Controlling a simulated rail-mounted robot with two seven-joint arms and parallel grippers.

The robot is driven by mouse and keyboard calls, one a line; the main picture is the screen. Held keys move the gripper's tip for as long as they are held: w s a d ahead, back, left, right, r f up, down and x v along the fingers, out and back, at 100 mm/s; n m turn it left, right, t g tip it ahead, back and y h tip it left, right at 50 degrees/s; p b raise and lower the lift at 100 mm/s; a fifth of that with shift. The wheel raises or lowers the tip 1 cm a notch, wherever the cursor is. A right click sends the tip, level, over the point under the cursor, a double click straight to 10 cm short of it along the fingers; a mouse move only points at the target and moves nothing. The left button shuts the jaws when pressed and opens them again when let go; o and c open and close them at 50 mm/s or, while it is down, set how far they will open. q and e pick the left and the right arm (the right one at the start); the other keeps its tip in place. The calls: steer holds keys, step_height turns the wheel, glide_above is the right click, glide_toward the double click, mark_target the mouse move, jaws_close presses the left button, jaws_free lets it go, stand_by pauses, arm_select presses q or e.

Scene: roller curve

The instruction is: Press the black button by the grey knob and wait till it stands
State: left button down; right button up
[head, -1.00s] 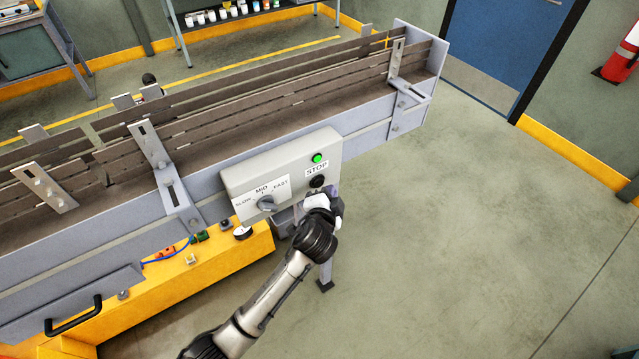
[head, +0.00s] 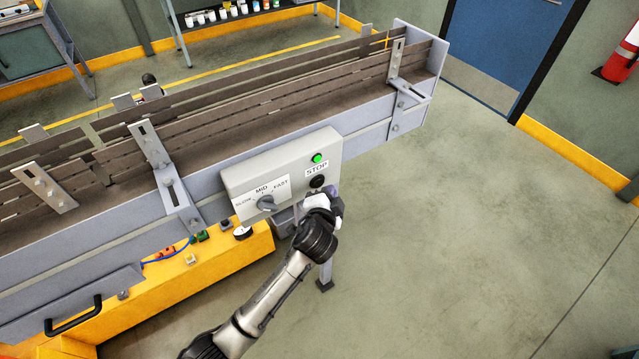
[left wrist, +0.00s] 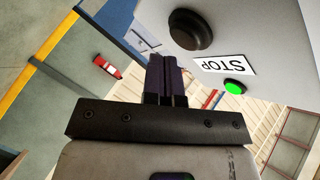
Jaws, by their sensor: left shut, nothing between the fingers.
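The black button (head: 317,181) sits on the right of the light grey control box, under a STOP label (head: 316,170) and a lit green lamp (head: 317,158). It also shows large in the left wrist view (left wrist: 190,32). The grey knob (head: 266,203) is lower left on the same box, on a SLOW, MID, FAST plate. My left gripper (head: 334,194) is shut and empty, just below the button. Its dark fingers (left wrist: 166,78) appear beside the button in the left wrist view, apart from it. My right gripper is out of view.
The slatted conveyor (head: 230,126) runs behind the box, with metal brackets (head: 160,165) along its side. A yellow base frame (head: 200,275) with small connectors lies lower left. Open floor (head: 480,230) lies to the right, with a fire extinguisher (head: 624,55) on the wall.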

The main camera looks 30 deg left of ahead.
arm_select(q)
steer(key=shift+w+a, duration=0.1)
steer(key=shift+a, duration=0.05)
stand_by(0.4)
steer(key=shift+w+a+p, duration=0.15)
steer(key=shift+a+p, duration=0.1)
steer(key=shift+p, duration=0.05)
steer(key=shift+w+a, duration=0.2)
steer(key=shift+a, duration=0.2)
stand_by(0.8)
steer(key=shift+d, duration=0.1)
steer(key=shift+s+d+p, duration=0.45)
steer(key=shift+d, duration=0.25)
stand_by(0.3)
